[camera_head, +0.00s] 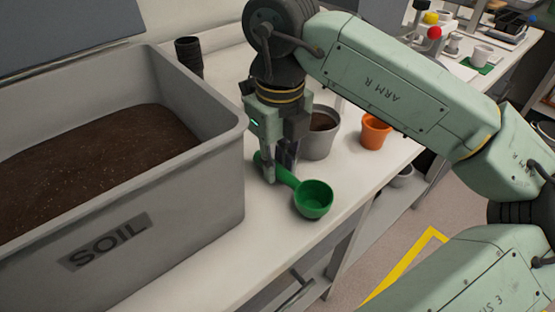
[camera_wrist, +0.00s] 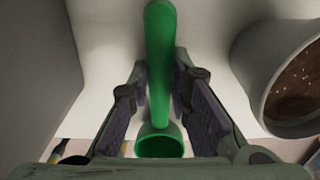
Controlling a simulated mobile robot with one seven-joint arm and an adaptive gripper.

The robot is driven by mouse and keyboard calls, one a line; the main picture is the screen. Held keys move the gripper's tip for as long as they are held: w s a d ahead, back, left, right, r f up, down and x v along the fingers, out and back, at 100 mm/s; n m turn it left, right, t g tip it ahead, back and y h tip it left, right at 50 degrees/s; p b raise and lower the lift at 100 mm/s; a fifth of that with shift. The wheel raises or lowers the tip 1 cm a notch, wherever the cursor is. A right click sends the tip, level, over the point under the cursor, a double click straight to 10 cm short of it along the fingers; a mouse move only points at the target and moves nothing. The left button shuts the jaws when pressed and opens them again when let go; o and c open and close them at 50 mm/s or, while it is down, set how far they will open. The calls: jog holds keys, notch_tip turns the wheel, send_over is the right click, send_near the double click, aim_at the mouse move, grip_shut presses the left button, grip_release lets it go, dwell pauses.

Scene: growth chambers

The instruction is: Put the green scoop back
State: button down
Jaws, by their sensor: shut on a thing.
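The green scoop (camera_head: 313,199) is at the white bench top, its round cup toward the front edge and its handle running back to the left. My gripper (camera_head: 279,172) points down over the handle and is shut on it. In the wrist view the scoop's handle (camera_wrist: 160,60) runs between the two fingers of my gripper (camera_wrist: 163,100), with the cup opening showing below. I cannot tell whether the scoop touches the bench or hangs just above it.
A grey bin marked SOIL (camera_head: 195,195), holding dark soil, stands close on the left. A grey pot (camera_head: 318,144) with soil stands just behind my gripper, and an orange pot (camera_head: 375,132) is to its right. Stacked black pots (camera_head: 189,55) stand behind the bin. Bare bench (camera_head: 215,285) lies in front.

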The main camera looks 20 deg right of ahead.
aim_at(279, 167)
jog(key=shift+f+b, duration=0.3)
jog(key=shift+b, duration=0.05)
jog(key=c, duration=1.5)
grip_release()
jog(key=shift+r, duration=0.1)
jog(key=r, duration=1.2)
jog(key=shift+s+d+r, duration=0.1)
jog(key=shift+s+r, duration=0.1)
jog(key=shift+r, duration=0.05)
